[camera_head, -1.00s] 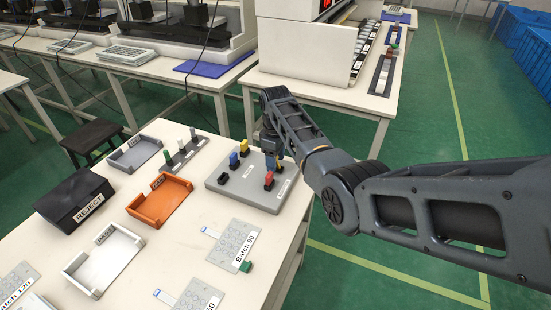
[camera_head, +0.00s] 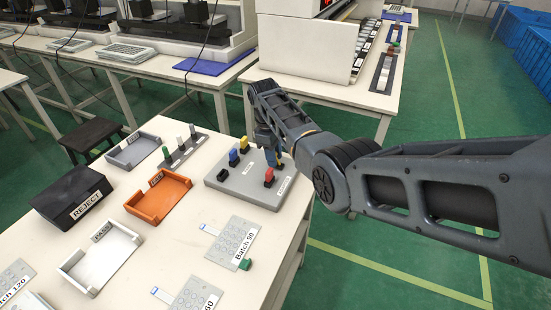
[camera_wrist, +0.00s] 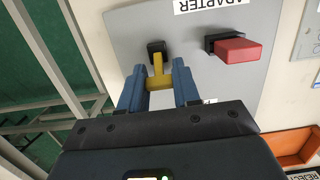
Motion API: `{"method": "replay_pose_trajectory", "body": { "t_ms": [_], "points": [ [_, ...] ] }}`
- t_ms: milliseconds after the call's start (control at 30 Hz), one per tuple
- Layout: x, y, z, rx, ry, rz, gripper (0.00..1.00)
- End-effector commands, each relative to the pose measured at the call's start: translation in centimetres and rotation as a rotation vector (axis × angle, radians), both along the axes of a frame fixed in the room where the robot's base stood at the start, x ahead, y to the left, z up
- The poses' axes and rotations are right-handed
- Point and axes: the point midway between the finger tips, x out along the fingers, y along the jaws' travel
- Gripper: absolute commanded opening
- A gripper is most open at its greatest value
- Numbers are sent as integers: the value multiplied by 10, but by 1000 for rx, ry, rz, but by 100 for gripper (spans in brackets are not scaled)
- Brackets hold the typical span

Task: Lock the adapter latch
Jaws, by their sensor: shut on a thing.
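The grey adapter plate (camera_head: 234,192) lies near the right edge of the table, and its label shows upside down in the wrist view (camera_wrist: 212,4). My gripper (camera_head: 273,162) is over the plate's right part. In the wrist view, my blue fingers (camera_wrist: 160,84) are shut on a yellow lever (camera_wrist: 158,70) that stands on a small black base (camera_wrist: 157,47). A red block (camera_wrist: 238,50) sits to its right on the plate, clear of the fingers. The head view hides the held lever behind my gripper.
On the plate also stand a black block (camera_head: 223,174), a blue block (camera_head: 233,158) and another yellow piece (camera_head: 244,145). An orange tray (camera_head: 158,193), a white tray (camera_head: 100,258), a grey tray (camera_head: 132,151) and a black reject box (camera_head: 72,195) are to the left.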

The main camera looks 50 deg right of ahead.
Motion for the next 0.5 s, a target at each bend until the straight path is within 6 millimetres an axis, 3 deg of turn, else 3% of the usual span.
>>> {"method": "replay_pose_trajectory", "body": {
  "t_ms": [400,433,500],
  "points": [
    [2,1,-1,-17,40,-1,1],
    [2,1,-1,-17,40,-1,33],
    [2,1,-1,-17,40,-1,39]
  ]
}}
